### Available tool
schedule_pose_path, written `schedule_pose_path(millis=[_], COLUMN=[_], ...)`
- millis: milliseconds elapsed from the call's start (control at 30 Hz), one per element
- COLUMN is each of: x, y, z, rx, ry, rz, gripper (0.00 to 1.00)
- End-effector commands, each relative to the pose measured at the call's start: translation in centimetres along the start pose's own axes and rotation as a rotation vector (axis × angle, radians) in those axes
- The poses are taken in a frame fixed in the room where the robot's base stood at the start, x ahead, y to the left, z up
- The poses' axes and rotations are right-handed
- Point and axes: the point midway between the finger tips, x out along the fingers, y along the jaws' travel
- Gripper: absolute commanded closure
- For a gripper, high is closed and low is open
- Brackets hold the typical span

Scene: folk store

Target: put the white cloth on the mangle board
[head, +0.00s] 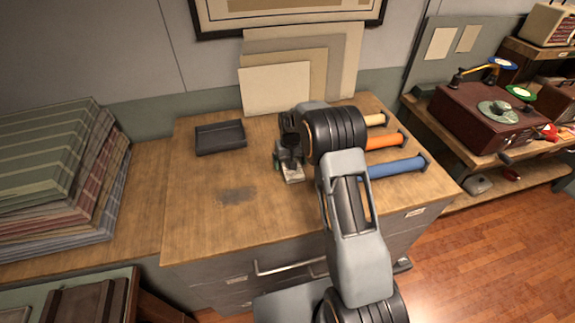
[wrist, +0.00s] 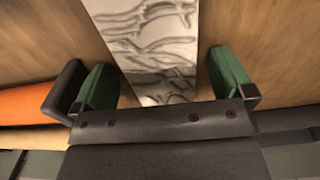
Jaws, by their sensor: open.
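The white cloth (wrist: 150,40) is a pale, wrinkled, straight-edged strip on the wood worktop in the wrist view. In the head view a small pale part of the cloth (head: 293,175) shows under my gripper (head: 287,163). In the wrist view my gripper (wrist: 165,82) is open, with one green-padded finger on each side of the cloth and bare wood showing beside the strip. The cloth's near end is hidden behind the gripper body. I cannot tell for sure which thing is the mangle board.
A dark shallow tray (head: 220,138) lies left on the worktop (head: 190,215). Orange (head: 384,141) and blue (head: 395,168) rolls and a cream roll (head: 375,120) lie right. Pale panels (head: 275,90) lean behind. Folded textiles (head: 55,190) are stacked left. The worktop's front left is clear.

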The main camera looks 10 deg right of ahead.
Motion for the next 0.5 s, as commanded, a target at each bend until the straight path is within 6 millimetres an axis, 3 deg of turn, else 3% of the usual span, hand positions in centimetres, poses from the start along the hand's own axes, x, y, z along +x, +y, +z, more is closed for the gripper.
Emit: schedule_pose_path(millis=[233, 500], x=[0.17, 0.14], y=[0.0, -0.01], z=[0.01, 0.01], rx=[0.0, 0.0], ry=[0.0, 0.0], rz=[0.0, 0.0], gripper=[0.0, 0.26])
